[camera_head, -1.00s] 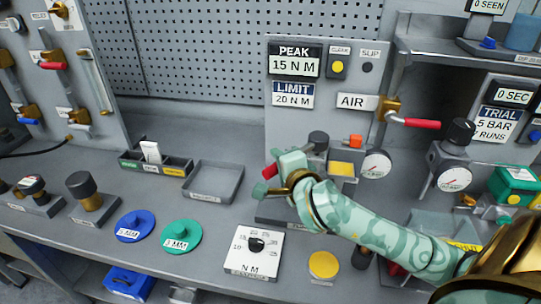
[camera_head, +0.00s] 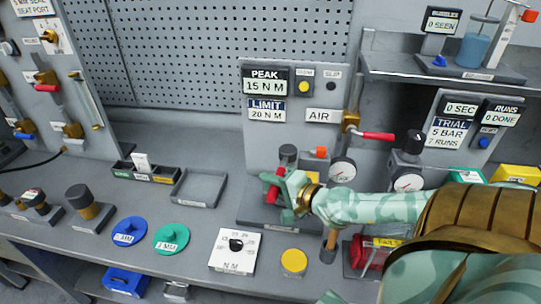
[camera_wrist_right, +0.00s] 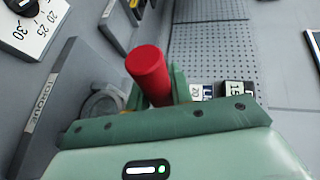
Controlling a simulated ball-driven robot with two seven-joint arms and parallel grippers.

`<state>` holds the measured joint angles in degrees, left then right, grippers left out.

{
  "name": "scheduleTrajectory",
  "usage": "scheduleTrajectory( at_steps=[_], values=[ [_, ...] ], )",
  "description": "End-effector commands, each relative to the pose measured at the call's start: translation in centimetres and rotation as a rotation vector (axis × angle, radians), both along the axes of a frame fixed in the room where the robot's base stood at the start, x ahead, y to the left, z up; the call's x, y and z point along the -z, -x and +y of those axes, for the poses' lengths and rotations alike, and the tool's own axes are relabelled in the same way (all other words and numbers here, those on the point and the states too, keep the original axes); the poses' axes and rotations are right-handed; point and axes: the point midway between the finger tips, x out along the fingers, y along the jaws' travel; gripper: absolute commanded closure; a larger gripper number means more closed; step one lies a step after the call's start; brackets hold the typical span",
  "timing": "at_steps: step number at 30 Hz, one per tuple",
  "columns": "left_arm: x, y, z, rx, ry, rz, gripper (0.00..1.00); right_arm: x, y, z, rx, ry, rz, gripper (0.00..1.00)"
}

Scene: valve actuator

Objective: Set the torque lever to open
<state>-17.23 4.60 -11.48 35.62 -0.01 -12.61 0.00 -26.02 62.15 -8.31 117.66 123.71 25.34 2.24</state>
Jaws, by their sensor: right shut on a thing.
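The torque lever's red handle (camera_head: 272,188) stands in front of the grey panel with the PEAK and LIMIT plates. My right gripper (camera_head: 290,194) is closed around it, its pale green fingers hiding part of the lever. In the right wrist view the red handle (camera_wrist_right: 149,74) sticks out between the green fingers (camera_wrist_right: 158,100). Beside it there is a grey round hub (camera_wrist_right: 103,103) on a base labelled TORQUE (camera_wrist_right: 40,103). The lever's link to the hub is mostly hidden. My left gripper is not in view.
The PEAK plate (camera_head: 264,82) reads 15 N M and the LIMIT plate (camera_head: 266,109) 20 N M. A red-handled AIR valve (camera_head: 375,136) and a gauge (camera_head: 342,170) are close to my right arm. A white N M dial (camera_head: 232,252) and yellow button (camera_head: 293,262) lie in front.

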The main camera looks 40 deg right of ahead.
Motion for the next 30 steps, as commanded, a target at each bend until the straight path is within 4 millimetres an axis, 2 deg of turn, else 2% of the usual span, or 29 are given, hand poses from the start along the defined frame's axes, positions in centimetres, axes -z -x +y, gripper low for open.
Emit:
scheduleTrajectory(
  at_steps=[20,21,23,30],
  values=[
    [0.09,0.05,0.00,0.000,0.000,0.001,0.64,0.00,-0.05,-0.13,-0.063,0.004,0.005,1.00],
    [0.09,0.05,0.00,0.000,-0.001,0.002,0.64,0.00,-0.04,-0.13,-0.062,0.003,0.005,0.73],
    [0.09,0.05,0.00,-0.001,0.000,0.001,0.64,0.01,-0.03,-0.12,-0.063,0.003,0.005,0.56],
    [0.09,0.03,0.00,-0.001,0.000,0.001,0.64,0.04,-0.01,-0.07,-0.064,0.002,0.006,0.56]
  ],
)
